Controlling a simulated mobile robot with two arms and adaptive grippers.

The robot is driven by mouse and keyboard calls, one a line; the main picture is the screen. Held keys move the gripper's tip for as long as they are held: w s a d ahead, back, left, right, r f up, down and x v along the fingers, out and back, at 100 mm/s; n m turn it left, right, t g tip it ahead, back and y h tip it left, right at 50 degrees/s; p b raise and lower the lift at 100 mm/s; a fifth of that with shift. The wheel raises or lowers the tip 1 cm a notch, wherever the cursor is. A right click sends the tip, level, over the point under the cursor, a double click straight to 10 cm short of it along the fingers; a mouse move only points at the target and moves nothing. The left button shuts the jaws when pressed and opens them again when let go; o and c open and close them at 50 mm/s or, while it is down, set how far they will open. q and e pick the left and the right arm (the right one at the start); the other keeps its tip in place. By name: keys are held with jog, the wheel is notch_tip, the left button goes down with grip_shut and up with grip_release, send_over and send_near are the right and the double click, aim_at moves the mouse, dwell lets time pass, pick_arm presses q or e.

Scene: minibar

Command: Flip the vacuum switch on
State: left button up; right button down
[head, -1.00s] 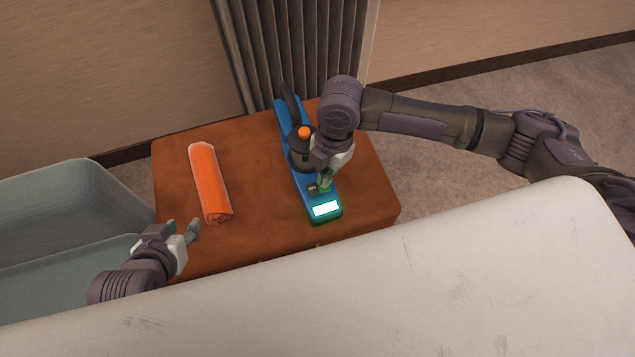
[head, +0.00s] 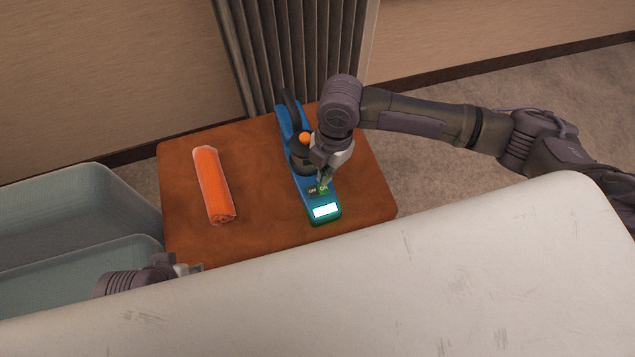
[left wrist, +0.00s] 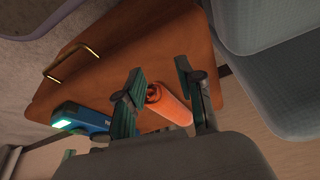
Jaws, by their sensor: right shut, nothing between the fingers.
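A blue vacuum device (head: 283,115) lies on the brown leather-like top, with a black part, an orange knob (head: 304,138) and a lit screen (head: 325,211). Its switch (head: 318,189) has a dark OFF side and a green ON side. My right gripper (head: 324,179) is shut and empty, with its tips right at the ON side; I cannot tell whether they touch it. My left gripper (head: 188,269) is low at the left, partly hidden by the white surface. In the left wrist view its fingers (left wrist: 160,98) are apart with nothing held. The vacuum also shows there (left wrist: 83,117).
A rolled orange towel (head: 213,188) lies left of the vacuum on the brown ottoman (head: 255,190). Grey-blue containers or seats (head: 70,215) stand at the left. A white surface (head: 420,275) fills the front. A curtain (head: 295,50) hangs behind.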

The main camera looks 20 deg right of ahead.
aim_at(325, 188)
jog(key=shift+r+p, duration=0.4)
jog(key=shift+r, duration=0.3)
jog(key=shift+f, duration=0.2)
jog(key=shift+r+p, duration=1)
jog(key=shift+p, duration=0.1)
pick_arm(q)
notch_tip(325, 188, down, 11)
jog(key=g, duration=0.1)
jog(key=shift+r, duration=0.2)
jog(key=shift+w+d+r, duration=0.1)
